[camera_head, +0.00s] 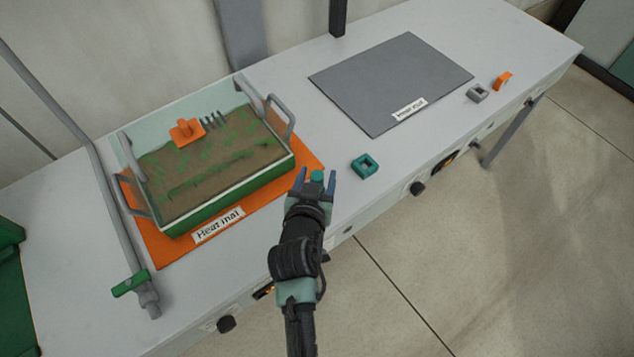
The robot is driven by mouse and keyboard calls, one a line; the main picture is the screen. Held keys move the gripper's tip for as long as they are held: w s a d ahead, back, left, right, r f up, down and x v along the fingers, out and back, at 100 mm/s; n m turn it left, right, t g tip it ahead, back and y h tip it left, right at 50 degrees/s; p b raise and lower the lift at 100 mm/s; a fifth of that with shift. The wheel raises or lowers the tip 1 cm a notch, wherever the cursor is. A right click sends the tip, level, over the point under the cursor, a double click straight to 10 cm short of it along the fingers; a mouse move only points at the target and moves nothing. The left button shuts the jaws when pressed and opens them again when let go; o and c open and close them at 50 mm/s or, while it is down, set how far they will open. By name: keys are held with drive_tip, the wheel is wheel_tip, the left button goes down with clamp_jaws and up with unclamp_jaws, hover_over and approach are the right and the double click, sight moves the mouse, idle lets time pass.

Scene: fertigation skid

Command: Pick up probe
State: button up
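A small teal round-topped piece (316,177), which may be the probe, shows between the fingertips of my gripper (316,182). The two dark blue fingers stand apart, with a visible gap on each side of the piece. Its lower part is hidden by my gripper. An orange piece with an upright knob (186,132) sits on the soil in the green tray (236,197); I cannot tell whether it is a probe. A teal square holder (365,166) with a dark opening sits on the bench right of my gripper.
The tray, with raised grey handles, rests on an orange heat mat (162,250). A bare grey mat (390,80) lies at the back right. A grey square holder (478,93) and an orange one (503,81) sit near the bench's right end. A grey pipe with a green lever (130,284) is at left.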

clamp_jaws()
drive_tip(key=shift+r, duration=0.1)
